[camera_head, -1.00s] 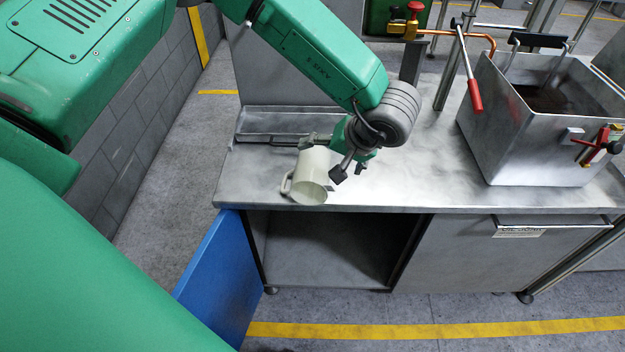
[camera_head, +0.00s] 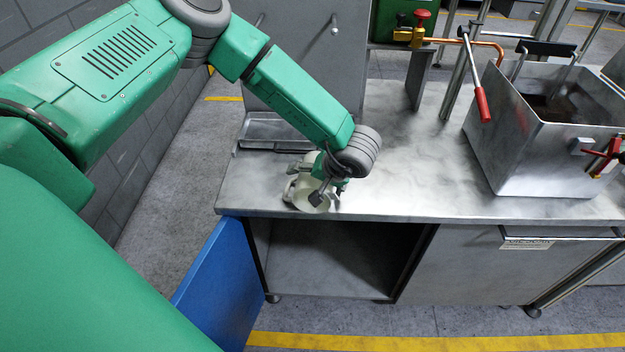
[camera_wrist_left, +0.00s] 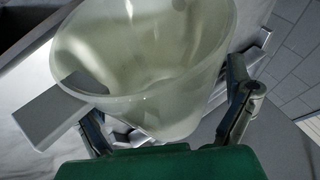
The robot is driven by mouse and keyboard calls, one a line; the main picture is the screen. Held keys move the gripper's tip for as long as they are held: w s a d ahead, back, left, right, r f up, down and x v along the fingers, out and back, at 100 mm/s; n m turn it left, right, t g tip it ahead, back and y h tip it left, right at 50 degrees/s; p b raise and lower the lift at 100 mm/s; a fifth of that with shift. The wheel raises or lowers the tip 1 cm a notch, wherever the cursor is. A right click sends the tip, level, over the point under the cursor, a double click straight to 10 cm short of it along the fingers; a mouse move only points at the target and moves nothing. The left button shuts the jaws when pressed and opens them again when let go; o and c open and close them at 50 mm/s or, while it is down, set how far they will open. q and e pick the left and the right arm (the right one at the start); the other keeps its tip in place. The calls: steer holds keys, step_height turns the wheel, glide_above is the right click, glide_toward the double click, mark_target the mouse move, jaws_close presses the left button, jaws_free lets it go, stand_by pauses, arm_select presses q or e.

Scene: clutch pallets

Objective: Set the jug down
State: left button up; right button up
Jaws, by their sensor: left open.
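The pale, translucent jug (camera_head: 300,194) is at the front left of the metal counter (camera_head: 400,190), close to its front edge. My left gripper (camera_head: 327,190) is over it and hides much of it in the head view. In the left wrist view the jug (camera_wrist_left: 150,60) fills the space between the two spread fingers, its wide mouth facing the camera. The left gripper is open around the jug. I cannot tell whether a finger touches it or whether its base rests fully on the counter. My right gripper is not in view.
A shallow metal tray (camera_head: 275,131) lies behind the jug. A large metal vat (camera_head: 545,150) with handles stands at the right, near a red-handled lever (camera_head: 481,100). A blue cabinet door (camera_head: 222,285) hangs open below. The counter's middle is clear.

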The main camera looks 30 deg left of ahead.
arm_select(q)
steer(key=shift+d, duration=0.15)
steer(key=c, duration=1.2)
steer(key=shift+r, duration=0.1)
